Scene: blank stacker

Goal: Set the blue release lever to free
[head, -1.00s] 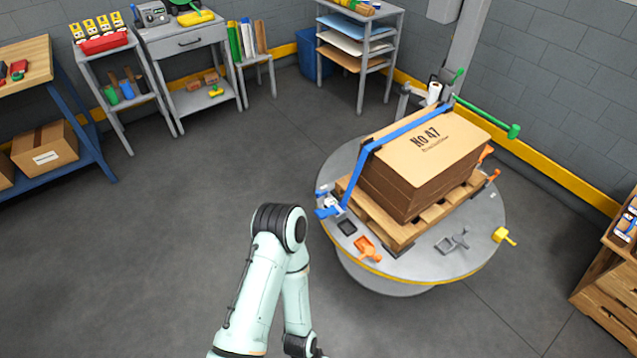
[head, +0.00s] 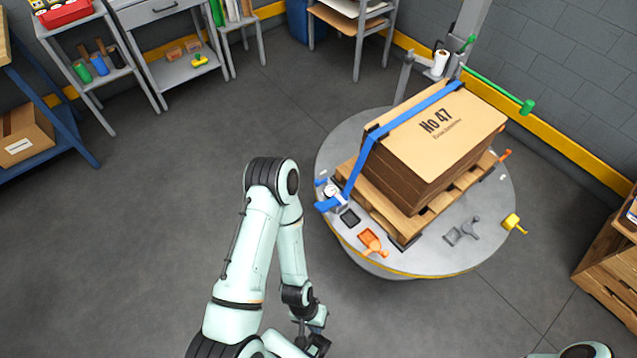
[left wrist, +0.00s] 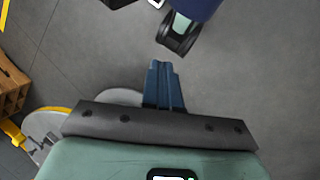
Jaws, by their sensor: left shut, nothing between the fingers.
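A blue lever (head: 326,206) sits at the left edge of the round turntable (head: 450,262), beside a small round gauge. It is small, and its exact setting cannot be read. A blue strap (head: 362,158) runs from that spot up over the cardboard stack (head: 400,172). My left gripper (head: 318,345) is low at the bottom of the head view, well apart from the lever and in front of the turntable. In the left wrist view its fingers (left wrist: 165,82) are together with nothing between them, over grey floor. My right gripper is not in view.
The stack stands on a wooden pallet (head: 428,212). An orange scoop-like piece (head: 371,241), a grey piece (head: 463,232) and a yellow piece (head: 514,223) lie near the turntable's front rim. Wooden crates (head: 608,262) stand at right. The floor at left is clear.

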